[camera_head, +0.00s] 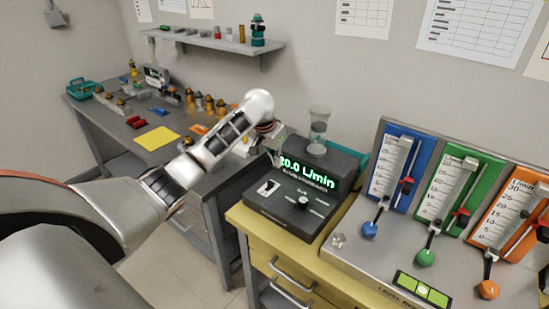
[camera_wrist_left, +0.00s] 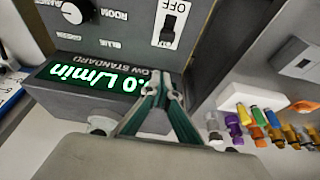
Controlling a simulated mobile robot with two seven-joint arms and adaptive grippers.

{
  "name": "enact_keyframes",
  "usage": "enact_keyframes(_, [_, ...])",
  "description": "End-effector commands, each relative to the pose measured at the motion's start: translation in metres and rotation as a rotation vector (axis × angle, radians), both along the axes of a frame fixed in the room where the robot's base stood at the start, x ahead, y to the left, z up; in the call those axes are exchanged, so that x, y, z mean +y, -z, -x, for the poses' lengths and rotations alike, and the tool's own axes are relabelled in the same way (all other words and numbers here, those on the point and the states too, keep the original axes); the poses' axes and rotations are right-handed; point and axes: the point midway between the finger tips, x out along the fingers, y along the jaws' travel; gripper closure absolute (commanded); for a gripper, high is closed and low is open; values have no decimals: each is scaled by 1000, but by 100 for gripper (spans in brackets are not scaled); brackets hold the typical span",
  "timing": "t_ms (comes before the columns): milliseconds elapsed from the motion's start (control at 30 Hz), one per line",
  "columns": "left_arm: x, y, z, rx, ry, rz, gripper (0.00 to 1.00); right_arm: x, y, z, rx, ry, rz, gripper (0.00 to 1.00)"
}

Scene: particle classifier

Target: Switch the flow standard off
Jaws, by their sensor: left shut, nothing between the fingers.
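The flow standard (camera_head: 318,198) is a dark grey box on the yellow bench, its green display lit and reading 20.0 L/min. Its rocker switch (camera_head: 268,187) sits on a white plate at the left of the sloping front panel. In the left wrist view the switch (camera_wrist_left: 170,24) shows with the word OFF beside it. My left gripper (camera_head: 275,155) is at the left end of the display, behind the switch. In the left wrist view the fingers (camera_wrist_left: 165,85) are shut and empty, apart from the switch. My right gripper is not in view.
A round knob (camera_head: 303,202) sits right of the switch. A clear glass cylinder (camera_head: 318,130) stands behind the display. A panel with blue, green and orange flow meters (camera_head: 440,200) stands to the right. A grey workbench (camera_head: 205,185) with small parts is at the left.

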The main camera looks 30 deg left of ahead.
Motion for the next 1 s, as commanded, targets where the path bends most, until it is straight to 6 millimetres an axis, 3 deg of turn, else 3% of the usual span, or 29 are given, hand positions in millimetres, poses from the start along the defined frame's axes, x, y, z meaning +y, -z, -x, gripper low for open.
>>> enact_keyframes(100, [-1, 21, -7, 2, 0, 2, 100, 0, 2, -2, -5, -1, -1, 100])
enact_keyframes(367, [-2, 54, -19, 0, 1, 0, 100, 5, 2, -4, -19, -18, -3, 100])
enact_keyframes(600, [0, 52, 3, -1, 2, -3, 100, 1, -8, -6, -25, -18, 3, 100])
enact_keyframes(1000, [2, 52, 22, -1, 1, -1, 100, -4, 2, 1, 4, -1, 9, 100])
